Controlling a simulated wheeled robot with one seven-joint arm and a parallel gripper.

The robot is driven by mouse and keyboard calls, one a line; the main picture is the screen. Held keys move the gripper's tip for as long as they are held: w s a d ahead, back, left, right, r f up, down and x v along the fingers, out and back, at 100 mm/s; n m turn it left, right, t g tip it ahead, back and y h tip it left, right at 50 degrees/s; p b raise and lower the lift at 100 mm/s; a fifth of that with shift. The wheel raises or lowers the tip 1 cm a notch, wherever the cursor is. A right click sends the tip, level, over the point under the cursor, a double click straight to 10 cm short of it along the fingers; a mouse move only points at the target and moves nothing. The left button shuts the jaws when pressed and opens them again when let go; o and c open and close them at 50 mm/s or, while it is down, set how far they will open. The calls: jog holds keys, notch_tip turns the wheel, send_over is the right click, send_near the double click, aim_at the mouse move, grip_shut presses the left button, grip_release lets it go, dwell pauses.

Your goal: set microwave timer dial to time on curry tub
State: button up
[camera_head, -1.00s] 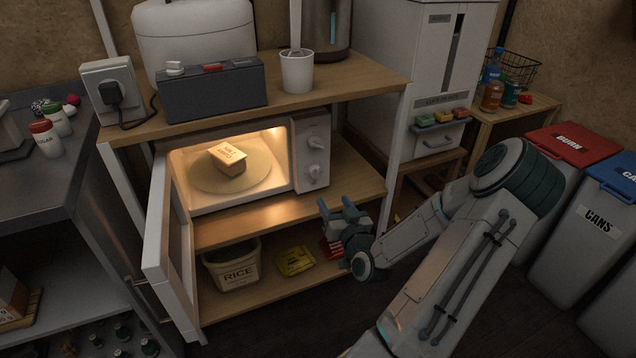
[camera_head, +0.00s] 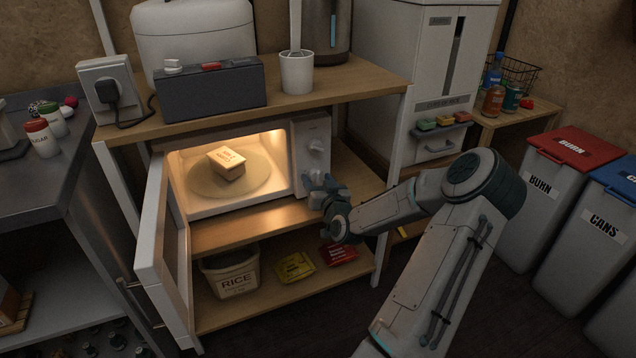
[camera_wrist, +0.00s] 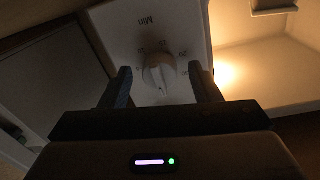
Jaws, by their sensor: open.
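The microwave (camera_head: 238,207) stands on the middle shelf with its door (camera_head: 163,255) swung open and its inside lit. The curry tub (camera_head: 227,163) sits on the turntable inside; its lid writing is too small to read. The upper dial (camera_head: 316,145) shows on the control panel. The lower part of the panel is partly hidden by my gripper (camera_head: 320,180). In the wrist view, my gripper (camera_wrist: 160,70) is open, one finger on each side of a white dial (camera_wrist: 158,76) marked "Min". I cannot tell whether the fingers touch it; its numbers are blurred.
The open door projects from the microwave's left side. The wooden shelf above (camera_head: 365,83) carries a grey box (camera_head: 212,92) and a white cup (camera_head: 297,72). Below are a rice tub (camera_head: 232,282) and yellow (camera_head: 294,268) and red packets (camera_head: 340,254). Bins (camera_head: 552,190) stand at the right.

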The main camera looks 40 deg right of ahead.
jog(key=c, duration=1)
jog(key=shift+r+m+p, duration=0.1)
jog(key=shift+m+p, duration=0.2)
jog(key=shift+m, duration=0.1)
jog(key=m+p, duration=0.2)
jog(key=m, duration=0.2)
jog(key=shift+r+p, duration=0.1)
jog(key=shift+p, duration=0.3)
jog(key=m+p, duration=0.2)
jog(key=m, duration=0.2)
jog(key=shift+a, duration=0.1)
jog(key=shift+m, duration=0.4)
jog(key=o, duration=1)
